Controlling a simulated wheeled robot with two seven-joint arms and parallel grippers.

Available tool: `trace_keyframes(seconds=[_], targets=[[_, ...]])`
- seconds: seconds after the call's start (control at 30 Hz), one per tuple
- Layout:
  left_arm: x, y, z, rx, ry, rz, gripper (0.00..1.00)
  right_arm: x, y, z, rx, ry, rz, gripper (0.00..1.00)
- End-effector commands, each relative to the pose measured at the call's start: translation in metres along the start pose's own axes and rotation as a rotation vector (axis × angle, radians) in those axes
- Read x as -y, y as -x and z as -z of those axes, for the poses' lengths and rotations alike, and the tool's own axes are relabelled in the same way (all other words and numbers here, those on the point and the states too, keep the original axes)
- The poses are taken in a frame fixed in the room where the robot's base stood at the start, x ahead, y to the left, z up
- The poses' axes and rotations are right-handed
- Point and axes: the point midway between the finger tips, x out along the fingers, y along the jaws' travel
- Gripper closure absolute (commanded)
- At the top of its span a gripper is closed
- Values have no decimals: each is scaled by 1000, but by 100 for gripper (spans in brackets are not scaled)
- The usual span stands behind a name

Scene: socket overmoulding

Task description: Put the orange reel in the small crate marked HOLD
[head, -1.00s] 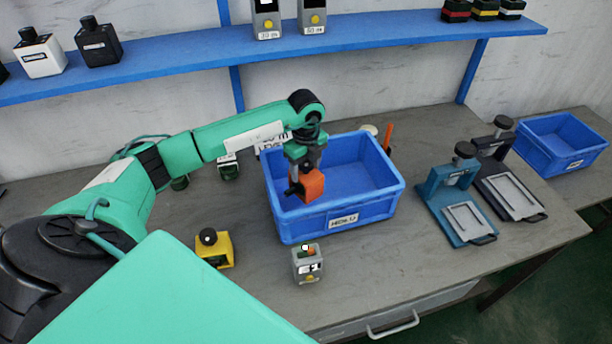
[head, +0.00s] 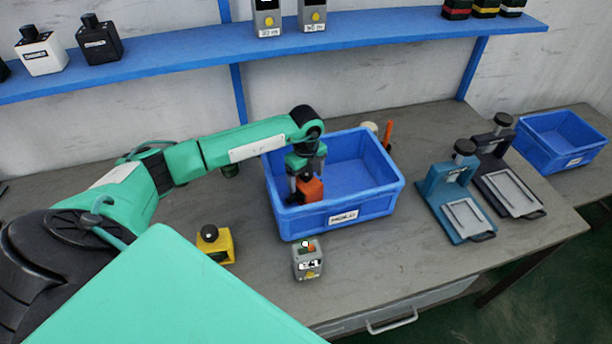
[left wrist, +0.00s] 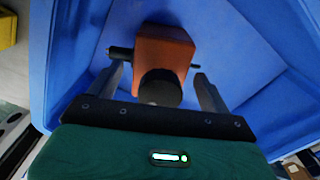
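The orange reel (head: 313,190), a blocky orange body with black ends, is inside the near blue crate (head: 372,207), close to its front left. The crate's label looks like HOLD, though the letters are small. My left gripper (head: 306,176) reaches down into this crate over the reel. In the left wrist view, its fingers stand apart on either side of the reel (left wrist: 165,52), with small gaps to the orange body. A black pin sticks out from the reel's sides. Whether the reel rests on the crate floor is hard to tell. My right gripper is not in view.
A second blue crate (head: 562,140) stands at the far right. A yellow block (head: 216,246) and a grey device (head: 308,262) stand in front of the near crate. Two clamp fixtures, one teal (head: 458,196) and one dark (head: 510,182), stand to its right. A blue shelf (head: 380,38) runs above.

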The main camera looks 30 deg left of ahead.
Motion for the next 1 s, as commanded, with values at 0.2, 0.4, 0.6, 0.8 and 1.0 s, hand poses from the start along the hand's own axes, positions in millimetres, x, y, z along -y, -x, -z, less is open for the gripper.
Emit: trace_keyframes(seconds=[0.2, 0.4, 0.6, 0.8, 1.0], targets=[[0, 2, 0, 0, 0, 0, 19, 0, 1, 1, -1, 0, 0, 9], [1, 22, 0, 1, -2, 4, 19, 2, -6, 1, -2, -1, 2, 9], [1, 66, 0, 1, -1, 6, 19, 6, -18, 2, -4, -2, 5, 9], [1, 104, 0, 1, 0, 4, 19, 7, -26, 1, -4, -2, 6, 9], [0, 121, 0, 0, 0, 1, 19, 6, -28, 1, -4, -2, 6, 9]])
